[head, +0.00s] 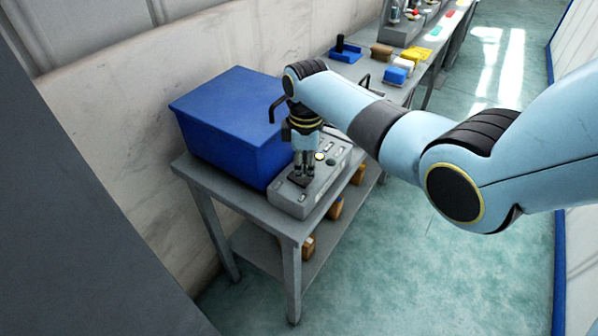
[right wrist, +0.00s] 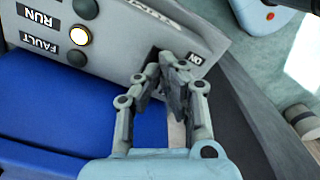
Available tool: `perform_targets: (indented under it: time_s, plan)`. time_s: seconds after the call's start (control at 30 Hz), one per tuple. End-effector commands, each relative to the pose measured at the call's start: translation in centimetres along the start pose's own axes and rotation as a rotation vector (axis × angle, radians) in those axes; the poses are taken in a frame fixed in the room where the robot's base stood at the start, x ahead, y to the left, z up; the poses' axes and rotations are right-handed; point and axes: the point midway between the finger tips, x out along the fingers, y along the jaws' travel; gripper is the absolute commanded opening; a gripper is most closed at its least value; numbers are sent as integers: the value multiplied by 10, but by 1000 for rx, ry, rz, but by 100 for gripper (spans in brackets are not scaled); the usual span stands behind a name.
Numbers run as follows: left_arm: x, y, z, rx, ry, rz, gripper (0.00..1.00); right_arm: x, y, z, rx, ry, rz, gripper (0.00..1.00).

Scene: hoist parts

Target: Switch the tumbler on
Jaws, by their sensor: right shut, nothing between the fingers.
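The grey control box (head: 320,180) sits on the near end of the bench. In the right wrist view its panel (right wrist: 125,45) carries FAULT, RUN and ON labels, and a pale lit lamp (right wrist: 80,36) between darker round ones. My right gripper (head: 303,174) points down over the near part of the panel. It is shut and empty. In the right wrist view its fingertips (right wrist: 172,77) are at the panel beside the ON label (right wrist: 195,59). The tumbler cannot be made out; the fingers cover that spot, and contact cannot be told. My left gripper is not in view.
A large blue bin (head: 228,122) stands on the bench close beside the box. The grey bench (head: 238,205) has a lower shelf with brown items. Farther along are a blue block (head: 396,75) and a yellow piece (head: 416,56). The floor on the right is clear.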

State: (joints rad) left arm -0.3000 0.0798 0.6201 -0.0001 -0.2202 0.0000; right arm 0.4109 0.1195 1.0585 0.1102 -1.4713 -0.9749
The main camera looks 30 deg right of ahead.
Motion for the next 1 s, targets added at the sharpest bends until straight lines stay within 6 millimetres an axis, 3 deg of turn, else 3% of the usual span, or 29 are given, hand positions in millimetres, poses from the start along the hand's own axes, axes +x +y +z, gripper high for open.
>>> perform_targets:
  time_s: [0.37, 0.63, 1.0]
  plan:
    - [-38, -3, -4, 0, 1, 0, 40, -35, 0, 0, 0, -1, -1, 0]
    - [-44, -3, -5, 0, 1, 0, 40, -53, 0, 0, 0, 0, 0, 0]
    - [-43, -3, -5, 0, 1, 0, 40, -54, 0, 0, 0, -1, -1, 0]
